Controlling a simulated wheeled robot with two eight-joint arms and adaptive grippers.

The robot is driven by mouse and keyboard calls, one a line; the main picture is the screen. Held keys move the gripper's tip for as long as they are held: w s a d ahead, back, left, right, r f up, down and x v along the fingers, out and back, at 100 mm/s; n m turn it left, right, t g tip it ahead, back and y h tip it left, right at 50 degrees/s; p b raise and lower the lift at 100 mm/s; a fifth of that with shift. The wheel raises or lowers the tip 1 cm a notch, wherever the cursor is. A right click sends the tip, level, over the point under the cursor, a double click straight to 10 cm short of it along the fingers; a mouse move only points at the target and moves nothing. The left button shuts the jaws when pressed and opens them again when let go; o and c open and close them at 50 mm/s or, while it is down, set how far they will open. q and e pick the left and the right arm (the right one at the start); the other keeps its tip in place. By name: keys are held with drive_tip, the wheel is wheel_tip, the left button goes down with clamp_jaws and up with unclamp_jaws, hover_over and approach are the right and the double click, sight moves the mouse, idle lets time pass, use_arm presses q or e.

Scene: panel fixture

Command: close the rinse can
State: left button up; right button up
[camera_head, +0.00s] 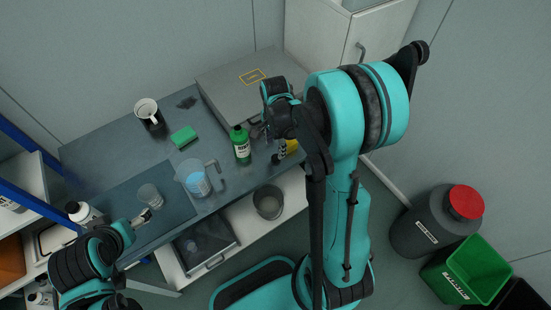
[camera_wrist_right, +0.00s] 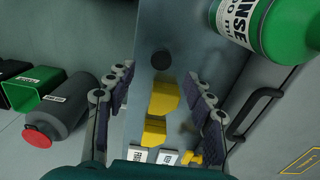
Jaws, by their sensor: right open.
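The rinse can (camera_head: 241,145) is a green bottle with a white label, upright near the front edge of the grey table. In the right wrist view the can (camera_wrist_right: 305,30) is large at the upper right, its label partly reading "RINSE" and its top out of frame. I cannot tell whether it is capped. A black round piece (camera_wrist_right: 160,60) lies ahead of the right fingertips. My right gripper (camera_wrist_right: 159,74) is open and empty, right of the can in the head view. My left gripper (camera_head: 145,216) is at the lower left; its jaw state is unclear.
A yellow object (camera_wrist_right: 158,105) shows between the right fingers. A grey case (camera_head: 225,88) stands behind the can. A beaker of blue liquid (camera_head: 196,180), a green sponge (camera_head: 184,136) and a mug (camera_head: 147,108) stand left of it. A grey bin (camera_head: 268,202) is below the front edge.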

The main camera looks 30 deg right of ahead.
sight(275, 158)
drive_tip(key=shift+f, duration=0.95)
wheel_tip(275, 158, down, 5)
drive_tip(key=b, duration=0.3)
drive_tip(key=shift+w+f, duration=0.15)
drive_tip(key=c, duration=0.8)
